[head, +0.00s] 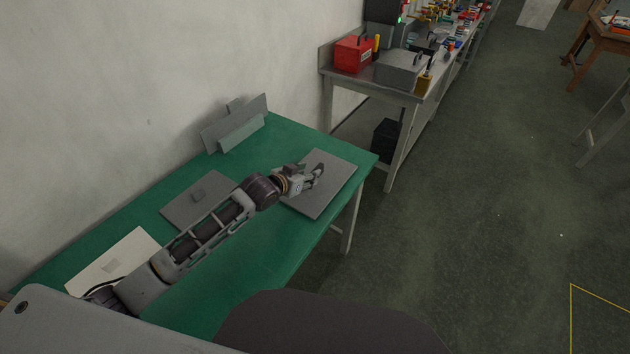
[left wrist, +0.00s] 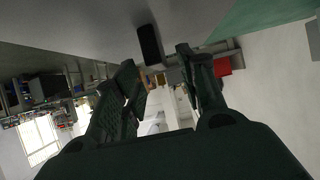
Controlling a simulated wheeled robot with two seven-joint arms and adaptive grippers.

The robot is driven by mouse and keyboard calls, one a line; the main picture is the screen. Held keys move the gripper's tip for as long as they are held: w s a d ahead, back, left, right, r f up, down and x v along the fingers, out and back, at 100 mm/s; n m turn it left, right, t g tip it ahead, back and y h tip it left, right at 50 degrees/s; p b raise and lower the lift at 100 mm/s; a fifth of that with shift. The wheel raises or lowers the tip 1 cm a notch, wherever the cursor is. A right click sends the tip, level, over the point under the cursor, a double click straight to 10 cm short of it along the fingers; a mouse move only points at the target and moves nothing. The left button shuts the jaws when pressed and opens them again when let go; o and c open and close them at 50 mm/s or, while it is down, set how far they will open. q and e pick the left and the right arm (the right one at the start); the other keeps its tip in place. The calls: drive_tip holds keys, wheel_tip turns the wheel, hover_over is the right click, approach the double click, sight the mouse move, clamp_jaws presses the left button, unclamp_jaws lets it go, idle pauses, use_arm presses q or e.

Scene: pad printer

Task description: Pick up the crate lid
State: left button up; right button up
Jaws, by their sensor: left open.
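Several flat plates lie on the green table, and I cannot tell for certain which one is the crate lid. A grey plate (head: 336,184) lies at the table's right end, under my left gripper (head: 318,173). In the left wrist view a dark block-like handle (left wrist: 149,45) stands out from a grey surface, just beyond the fingertips. My left gripper (left wrist: 157,60) is open with nothing between its fingers. Contact with the handle cannot be made out. Another grey plate (head: 182,208) with a small dark block lies further left. My right gripper is not in view.
A pale board (head: 95,270) lies at the left of the green table (head: 268,240). A grey stand (head: 235,128) is at the back by the wall. A workbench (head: 345,76) with a red box (head: 352,54) and a grey box (head: 398,70) stands beyond.

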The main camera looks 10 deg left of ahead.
use_arm(q)
drive_tip(key=shift+w+d+f, duration=0.2)
drive_tip(key=shift+w, duration=0.25)
drive_tip(key=shift+w+d+f, duration=0.25)
drive_tip(key=shift+w+d, duration=0.05)
drive_tip(key=shift+w, duration=0.3)
drive_tip(key=shift+x, duration=0.75)
drive_tip(key=shift+w+d+f, duration=0.15)
drive_tip(key=shift+w+f, duration=0.15)
drive_tip(key=shift+w, duration=0.2)
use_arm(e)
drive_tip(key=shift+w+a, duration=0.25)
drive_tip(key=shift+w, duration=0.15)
